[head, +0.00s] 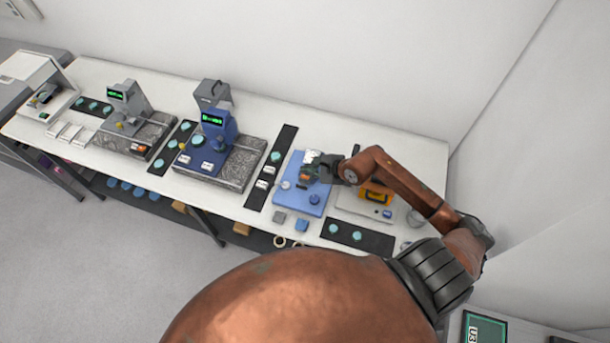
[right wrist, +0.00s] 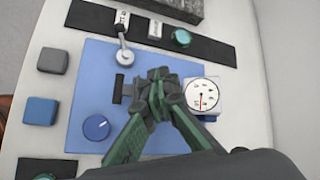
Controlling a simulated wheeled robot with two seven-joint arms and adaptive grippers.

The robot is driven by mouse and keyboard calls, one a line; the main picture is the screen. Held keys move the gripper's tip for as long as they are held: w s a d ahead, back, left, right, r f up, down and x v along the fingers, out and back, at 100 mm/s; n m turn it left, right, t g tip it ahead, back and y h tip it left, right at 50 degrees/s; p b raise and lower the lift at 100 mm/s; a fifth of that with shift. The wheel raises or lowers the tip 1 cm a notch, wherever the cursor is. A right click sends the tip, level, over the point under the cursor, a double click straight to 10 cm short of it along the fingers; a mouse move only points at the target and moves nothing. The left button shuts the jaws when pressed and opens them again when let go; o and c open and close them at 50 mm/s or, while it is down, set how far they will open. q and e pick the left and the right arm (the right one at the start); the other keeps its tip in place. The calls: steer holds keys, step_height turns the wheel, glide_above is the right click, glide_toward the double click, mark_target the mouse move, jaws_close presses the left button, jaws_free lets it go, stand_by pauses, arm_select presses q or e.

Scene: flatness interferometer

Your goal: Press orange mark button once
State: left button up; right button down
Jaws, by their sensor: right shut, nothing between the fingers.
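My right gripper (head: 309,172) is over the blue plate (head: 312,203) of a bench device, its fingers together and empty. In the right wrist view the closed fingers (right wrist: 158,78) cover the middle of the blue plate (right wrist: 85,75), between a dark bar-shaped part (right wrist: 121,90) and a white dial gauge (right wrist: 202,97). A blue round knob (right wrist: 96,127) and a silver ball-ended lever (right wrist: 125,57) are on the same plate. I cannot make out an orange-marked button in either view; the fingers hide part of the plate. Whether the fingertips touch anything is unclear. My left gripper is not in view.
A yellow-orange device (head: 375,194) stands right of the blue plate, partly behind my arm. A grey block (head: 279,218) and a blue block (head: 302,225) lie at the table's front edge. Blue (head: 207,152) and grey (head: 129,127) instruments stand to the left.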

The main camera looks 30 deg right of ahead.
mark_target(306, 177)
steer(key=shift+r+p, duration=0.95)
steer(key=shift+r, duration=0.95)
steer(key=shift+f, duration=0.1)
